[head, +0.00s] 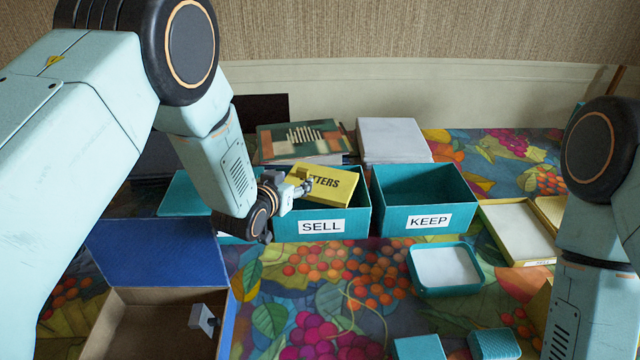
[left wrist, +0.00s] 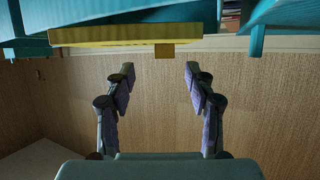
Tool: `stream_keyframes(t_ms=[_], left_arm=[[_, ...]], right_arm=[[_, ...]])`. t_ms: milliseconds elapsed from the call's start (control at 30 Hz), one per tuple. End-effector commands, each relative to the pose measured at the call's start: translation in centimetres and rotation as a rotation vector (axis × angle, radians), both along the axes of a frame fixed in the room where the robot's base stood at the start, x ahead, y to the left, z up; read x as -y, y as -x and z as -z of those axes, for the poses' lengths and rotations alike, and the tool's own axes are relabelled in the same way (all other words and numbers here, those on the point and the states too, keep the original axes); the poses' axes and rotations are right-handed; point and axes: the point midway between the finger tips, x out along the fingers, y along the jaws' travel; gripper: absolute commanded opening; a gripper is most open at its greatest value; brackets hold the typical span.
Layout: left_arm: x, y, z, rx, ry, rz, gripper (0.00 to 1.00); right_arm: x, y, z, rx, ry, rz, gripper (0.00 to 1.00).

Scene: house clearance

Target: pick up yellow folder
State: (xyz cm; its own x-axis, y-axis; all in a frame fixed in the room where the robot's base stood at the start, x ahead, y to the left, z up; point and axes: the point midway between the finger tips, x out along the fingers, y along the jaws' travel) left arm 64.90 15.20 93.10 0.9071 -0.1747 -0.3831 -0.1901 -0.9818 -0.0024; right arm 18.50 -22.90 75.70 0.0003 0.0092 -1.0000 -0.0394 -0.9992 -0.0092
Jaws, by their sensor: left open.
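The yellow folder (head: 335,184), with dark lettering that ends in "TTERS", leans tilted in the teal box labelled SELL (head: 290,228). My left gripper (head: 303,188) is at the folder's left end and covers part of its lettering. In the left wrist view the gripper (left wrist: 160,70) is open, with nothing between its fingers. The folder (left wrist: 100,36) shows there as a yellow strip with a small tab, just beyond the fingertips. I cannot tell whether a finger touches it. My right arm comes in at the right edge, but its gripper is out of view.
The teal KEEP box (head: 416,221) stands right of SELL and looks empty. Books (head: 302,137) and a white stack (head: 392,140) stand behind. An open blue-lidded box (head: 155,262) is at front left. A teal tray (head: 446,267) lies in front on the patterned cloth.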

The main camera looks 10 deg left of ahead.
Motion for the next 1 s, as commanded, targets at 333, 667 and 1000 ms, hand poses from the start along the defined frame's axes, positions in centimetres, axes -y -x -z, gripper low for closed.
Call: stream_keyframes(t_ms=[333, 667, 1000], left_arm=[[0.2, -3.0, 0.4, 0.003, 0.001, -0.001, 0.55], [0.6, -5.5, 1.4, 0.000, 0.001, 0.000, 0.55], [0.6, -5.5, 1.4, 0.000, 0.000, 0.000, 0.47]], right_arm=[[0.0, 0.0, 0.0, 0.000, 0.000, 0.000, 0.00], [0.0, 0.0, 0.2, 0.000, 0.000, 0.000, 0.00], [0.0, 0.0, 0.2, 0.000, 0.000, 0.000, 0.00]])
